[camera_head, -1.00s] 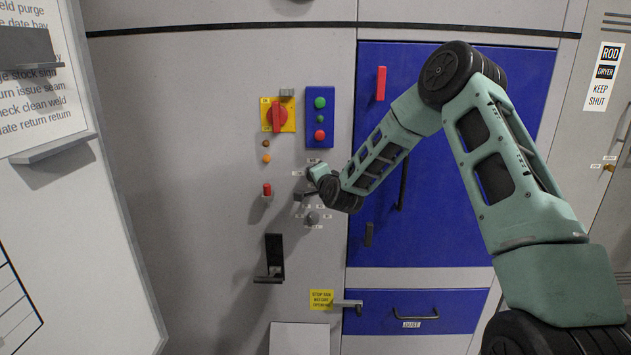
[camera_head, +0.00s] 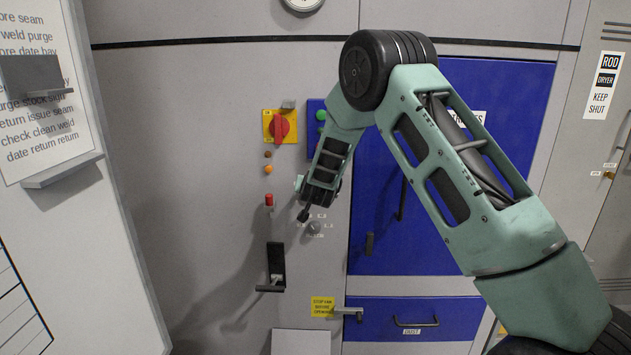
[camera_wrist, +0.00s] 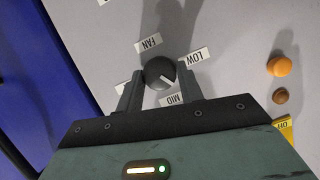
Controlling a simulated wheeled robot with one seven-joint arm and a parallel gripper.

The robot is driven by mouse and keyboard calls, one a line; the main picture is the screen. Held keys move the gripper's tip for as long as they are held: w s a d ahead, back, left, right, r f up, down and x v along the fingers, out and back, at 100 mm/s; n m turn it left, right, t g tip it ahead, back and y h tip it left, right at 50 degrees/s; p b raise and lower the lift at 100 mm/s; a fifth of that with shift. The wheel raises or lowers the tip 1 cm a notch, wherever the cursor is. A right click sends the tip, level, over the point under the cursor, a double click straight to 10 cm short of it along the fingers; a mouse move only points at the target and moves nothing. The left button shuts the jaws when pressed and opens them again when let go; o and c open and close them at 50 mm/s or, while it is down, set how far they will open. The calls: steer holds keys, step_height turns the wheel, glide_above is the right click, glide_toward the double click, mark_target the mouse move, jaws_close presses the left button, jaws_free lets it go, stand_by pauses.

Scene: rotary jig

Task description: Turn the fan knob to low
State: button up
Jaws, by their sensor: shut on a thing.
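The fan knob (camera_wrist: 158,70) is dark and round with a white pointer line. It sits between the two fingers of my gripper (camera_wrist: 158,77), which is shut on it. In the wrist view, which looks upside down to the panel, the pointer faces lower right, between the LOW label (camera_wrist: 196,57) and the MID label (camera_wrist: 173,99). The FAN label (camera_wrist: 148,43) is on the knob's other side. A further label (camera_wrist: 122,88) is mostly hidden by a finger. In the head view my arm hides the knob and fingertips.
Another knob (camera_head: 314,228) with several labels sits just below. To the left are a red switch on a yellow plate (camera_head: 268,138), an orange lamp (camera_head: 268,170) and a red button (camera_head: 269,200). A black lever handle (camera_head: 276,268) stands out lower down. The blue door (camera_head: 430,255) is on the right.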

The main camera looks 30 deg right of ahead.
steer(key=n+h+p, duration=0.1)
steer(key=n+p, duration=0.1)
steer(key=p, duration=0.1)
steer(key=n+g+h+p, duration=0.1)
steer(key=n+h+p, duration=0.1)
steer(key=n+p, duration=0.1)
steer(key=n+g+h+p, duration=0.1)
steer(key=n+p, duration=0.1)
steer(key=p, duration=0.1)
steer(key=shift+w+a+f+n+h, duration=0.15)
steer(key=shift+a+f+n+h, duration=0.15)
steer(key=shift+h, duration=0.1)
stand_by(0.5)
steer(key=o, duration=1)
steer(key=shift+r, duration=0.1)
steer(key=shift+a, duration=0.1)
